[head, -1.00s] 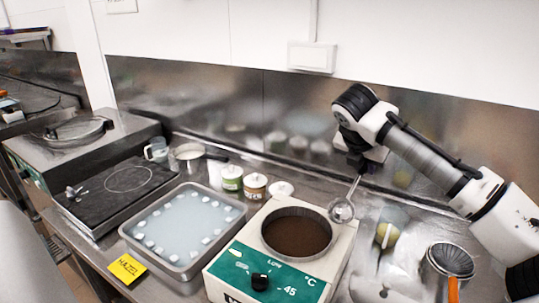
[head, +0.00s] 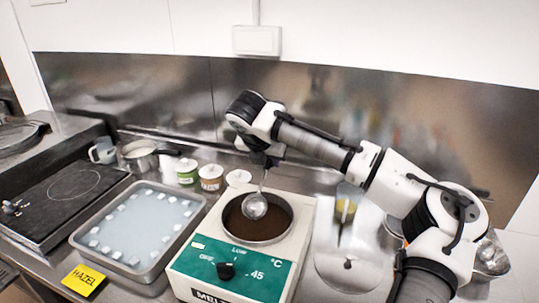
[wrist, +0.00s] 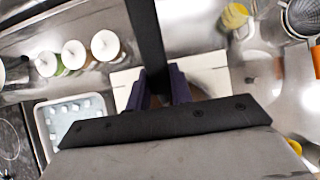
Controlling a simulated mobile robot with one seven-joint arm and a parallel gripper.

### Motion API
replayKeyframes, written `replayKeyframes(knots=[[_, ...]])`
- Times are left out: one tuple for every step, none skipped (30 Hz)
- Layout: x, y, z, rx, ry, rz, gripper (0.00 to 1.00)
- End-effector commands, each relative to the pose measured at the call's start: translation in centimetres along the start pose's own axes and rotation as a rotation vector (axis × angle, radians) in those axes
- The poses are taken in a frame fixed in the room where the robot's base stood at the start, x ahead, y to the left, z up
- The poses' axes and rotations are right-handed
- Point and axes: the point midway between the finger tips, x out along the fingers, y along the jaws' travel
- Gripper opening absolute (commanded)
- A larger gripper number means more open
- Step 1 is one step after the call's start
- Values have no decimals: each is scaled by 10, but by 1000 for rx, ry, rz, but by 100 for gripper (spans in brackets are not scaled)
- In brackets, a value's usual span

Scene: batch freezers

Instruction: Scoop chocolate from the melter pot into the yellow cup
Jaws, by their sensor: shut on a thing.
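My gripper (head: 265,157) is shut on the handle of a metal ladle (head: 254,207). The ladle hangs down with its round bowl at the mouth of the melter pot (head: 287,233), over the dark chocolate (head: 272,227). I cannot tell whether the bowl touches the chocolate. In the wrist view my purple fingers (wrist: 161,88) close around the dark ladle handle (wrist: 146,35); the bowl is hidden there. A small yellow thing, likely the yellow cup (head: 346,210), stands right of the melter; it also shows at the top of the wrist view (wrist: 235,15). Its inside is unclear.
A metal tray (head: 143,274) of pale liquid with white pieces lies left of the melter. A yellow HAZEL label (head: 83,280) is in front. Several lidded tubs (head: 211,178) and a saucepan (head: 140,157) stand behind. A metal strainer (wrist: 303,18) is at the right.

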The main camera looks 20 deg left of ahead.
Motion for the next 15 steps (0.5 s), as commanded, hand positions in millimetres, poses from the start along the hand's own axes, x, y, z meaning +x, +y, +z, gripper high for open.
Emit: replayKeyframes(knots=[[5, 0, -4, 0, -1, -1, 0], [7, 0, -6, 0, -1, -1, 0], [8, 0, -8, 0, -1, -1, 0], [10, 0, -9, -1, -1, -1, 0], [11, 0, -11, -1, -1, -1, 0], [13, 0, -13, -1, -1, -1, 0], [15, 0, -14, 0, -1, -1, 0], [17, 0, -16, 0, -2, -1, 0], [19, 0, -18, 0, -2, 0, 0], [20, 0, -19, 0, -2, 0, 0], [22, 0, -21, 0, -2, 0, 0], [24, 0, -23, 0, -2, 0, 0], [25, 0, -24, 0, -2, 0, 0], [27, 0, -26, 0, -2, 0, 0], [29, 0, -28, 0, -1, 0, 0]])
